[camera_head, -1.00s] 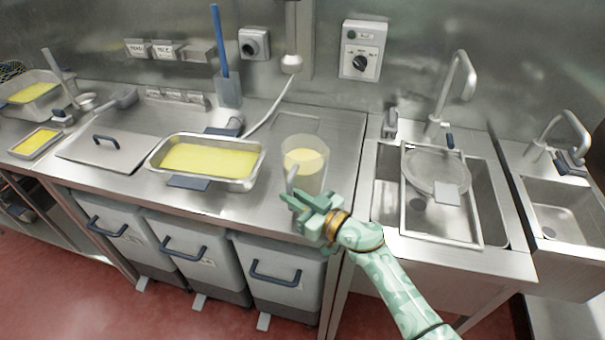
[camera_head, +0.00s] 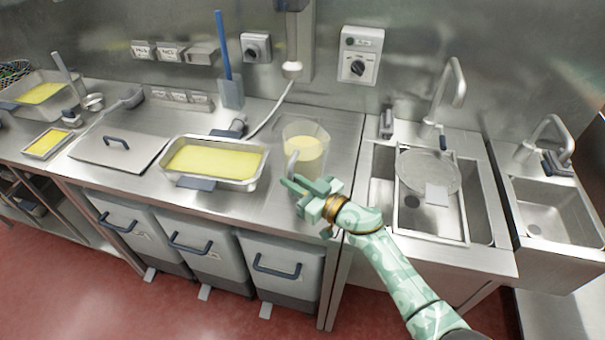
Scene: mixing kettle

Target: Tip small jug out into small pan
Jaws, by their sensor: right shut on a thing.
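A clear jug (camera_head: 318,135) with yellow liquid inside is at the right part of the steel counter. My right gripper (camera_head: 297,190) is shut on the jug's handle at its front side. I cannot tell whether the jug's base touches the counter. A small shallow pan (camera_head: 34,157) with yellow contents is on the left part of the counter. A larger deep pan (camera_head: 208,184) with yellow contents stands just left of the jug. My left gripper is not in view.
A flat lid with a dark handle (camera_head: 117,150) lies between the two pans. Another deep pan (camera_head: 60,103) is at the far left. A sink (camera_head: 384,195) with a round strainer (camera_head: 428,172) is to the right. A blue-handled tool (camera_head: 223,50) stands at the wall.

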